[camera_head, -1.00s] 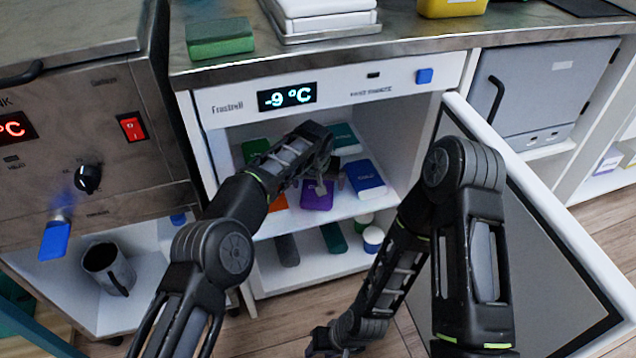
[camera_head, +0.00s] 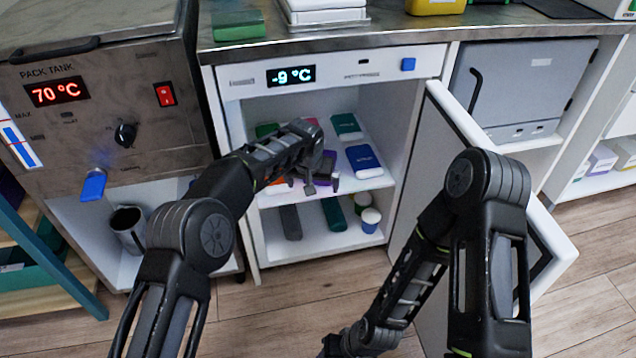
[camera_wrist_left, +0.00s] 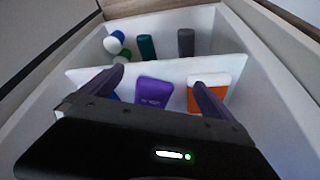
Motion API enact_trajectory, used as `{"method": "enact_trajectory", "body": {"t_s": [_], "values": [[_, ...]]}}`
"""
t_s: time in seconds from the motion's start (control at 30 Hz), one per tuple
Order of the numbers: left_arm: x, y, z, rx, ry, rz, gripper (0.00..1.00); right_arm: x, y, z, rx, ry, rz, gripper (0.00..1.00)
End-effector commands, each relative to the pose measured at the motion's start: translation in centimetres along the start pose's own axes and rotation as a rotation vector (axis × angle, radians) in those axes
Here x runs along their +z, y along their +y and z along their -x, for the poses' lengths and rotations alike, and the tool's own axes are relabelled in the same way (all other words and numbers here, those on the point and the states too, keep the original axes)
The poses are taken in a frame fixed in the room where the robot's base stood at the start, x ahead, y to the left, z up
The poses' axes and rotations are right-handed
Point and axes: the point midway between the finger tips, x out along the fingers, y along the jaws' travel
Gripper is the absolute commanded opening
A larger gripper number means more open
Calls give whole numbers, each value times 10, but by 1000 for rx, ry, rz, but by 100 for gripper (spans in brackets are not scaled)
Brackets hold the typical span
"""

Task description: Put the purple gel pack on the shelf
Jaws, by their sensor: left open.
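The purple gel pack (camera_wrist_left: 153,92) lies on the upper white shelf (camera_head: 360,187) inside the open freezer cabinet. In the head view my left gripper (camera_head: 322,183) hides most of the pack. The left gripper is open and empty, reaching into the cabinet. In the left wrist view its two fingers (camera_wrist_left: 158,80) stand on either side of the purple pack, with a gap to it. My right gripper (camera_head: 345,345) hangs low at the bottom edge of the head view, away from the cabinet, and its jaws cannot be made out.
A blue pack (camera_head: 364,160) lies right of the purple one, and an orange pack (camera_wrist_left: 207,92) on its other side. Green packs sit farther back. The open freezer door (camera_head: 450,160) stands at the right.

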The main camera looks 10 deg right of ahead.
Motion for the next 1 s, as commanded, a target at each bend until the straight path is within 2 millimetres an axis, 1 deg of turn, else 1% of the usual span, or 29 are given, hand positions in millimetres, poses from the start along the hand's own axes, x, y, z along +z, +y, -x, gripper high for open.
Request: {"method": "enact_trajectory", "body": {"t_s": [0.83, 0.93, 1.0], "values": [[0, -1, 0, 0, 0, -1, 100, 0, 0, 0, 0, 0, 0, 36], [6, -2, -6, 9, -7, -1, 100, 0, 0, 0, 0, 0, 0, 36], [17, -5, -14, 26, -18, -2, 100, 0, 0, 0, 0, 0, 0, 36]]}}
